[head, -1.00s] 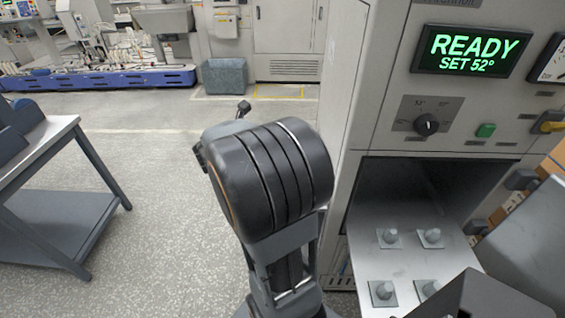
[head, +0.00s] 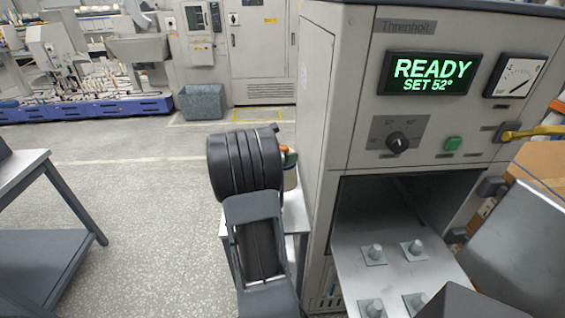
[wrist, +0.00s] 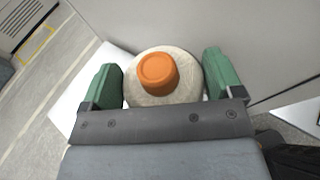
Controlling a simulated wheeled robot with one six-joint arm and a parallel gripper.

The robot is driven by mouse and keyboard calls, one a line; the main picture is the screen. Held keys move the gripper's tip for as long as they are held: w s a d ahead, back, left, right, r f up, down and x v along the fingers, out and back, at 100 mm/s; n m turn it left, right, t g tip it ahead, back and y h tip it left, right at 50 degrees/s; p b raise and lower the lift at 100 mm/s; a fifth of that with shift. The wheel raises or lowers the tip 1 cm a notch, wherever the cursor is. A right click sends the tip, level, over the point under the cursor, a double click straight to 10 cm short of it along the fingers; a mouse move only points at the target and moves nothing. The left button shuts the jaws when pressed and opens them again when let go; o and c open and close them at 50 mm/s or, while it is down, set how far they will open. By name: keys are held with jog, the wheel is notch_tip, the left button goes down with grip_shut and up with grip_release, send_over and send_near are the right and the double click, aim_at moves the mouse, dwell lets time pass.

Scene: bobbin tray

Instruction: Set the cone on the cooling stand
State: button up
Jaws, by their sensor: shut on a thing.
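The cone (wrist: 165,93) has a pale wound body and an orange top (wrist: 158,73). In the wrist view it sits between the two green fingers of my gripper (wrist: 163,78), which is shut on it.
The grey machine (head: 322,110) with the lit READY SET 52° display (head: 432,82) stands close to the right of the cone. Its open chamber has a metal tray (head: 393,283) with several pegs. A grey table (head: 22,172) is at the left. The floor between is clear.

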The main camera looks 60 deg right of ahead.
jog(key=shift+w+d+f, duration=0.35)
jog(key=shift+d+f, duration=0.3)
jog(key=shift+f, duration=0.2)
jog(key=shift+w+d+f, duration=0.3)
jog(key=shift+d+f, duration=0.3)
jog(key=shift+f, duration=0.2)
jog(key=shift+d+f, duration=0.1)
jog(key=shift+f, duration=1.45)
jog(key=shift+f, duration=0.2)
jog(key=o, duration=1.2)
jog(key=shift+o, duration=0.2)
jog(key=shift+r, duration=0.1)
